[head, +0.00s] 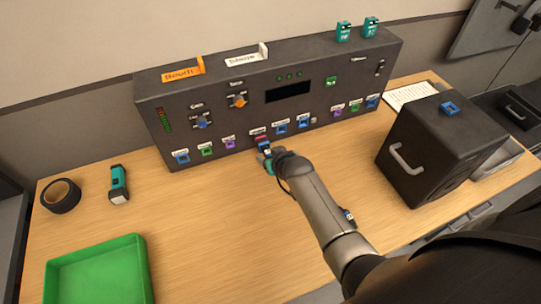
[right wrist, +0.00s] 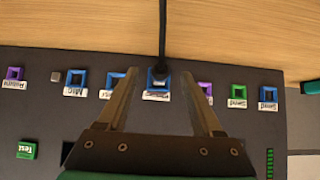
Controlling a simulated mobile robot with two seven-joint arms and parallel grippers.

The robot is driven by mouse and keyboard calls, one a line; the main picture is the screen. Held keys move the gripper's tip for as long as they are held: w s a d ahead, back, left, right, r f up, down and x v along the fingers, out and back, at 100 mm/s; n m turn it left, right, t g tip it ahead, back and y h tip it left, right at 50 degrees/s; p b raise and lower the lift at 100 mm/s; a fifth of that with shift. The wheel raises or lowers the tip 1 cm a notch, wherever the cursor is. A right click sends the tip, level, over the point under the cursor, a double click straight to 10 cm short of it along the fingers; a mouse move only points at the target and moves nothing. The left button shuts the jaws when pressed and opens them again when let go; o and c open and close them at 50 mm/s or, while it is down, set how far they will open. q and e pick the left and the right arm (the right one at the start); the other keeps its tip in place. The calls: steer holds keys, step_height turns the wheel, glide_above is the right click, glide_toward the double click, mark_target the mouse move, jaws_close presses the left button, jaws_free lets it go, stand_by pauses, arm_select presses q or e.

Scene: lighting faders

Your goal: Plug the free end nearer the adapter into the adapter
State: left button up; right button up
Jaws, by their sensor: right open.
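My right gripper (right wrist: 162,90) is open in the right wrist view. Its two fingers stand either side of a black cable (right wrist: 162,35), apart from it. The cable's end sits at a blue-framed socket (right wrist: 151,73) on the dark console; I cannot tell how deep it is in. In the head view my right gripper (head: 265,155) is close to the console's lower front and hides most of that socket and the cable. I cannot single out an adapter or a free cable end. My left gripper is not in view.
The dark console (head: 215,105) carries several coloured sockets, switches and a display. A green tray (head: 97,275), black tape roll (head: 61,196) and teal flashlight (head: 118,185) lie left. The front middle of the table (head: 225,225) is clear.

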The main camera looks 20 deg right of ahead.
steer(key=shift+s, duration=0.1)
steer(key=p+v, duration=0.4)
steer(key=v, duration=1.1)
steer(key=shift+r, duration=0.1)
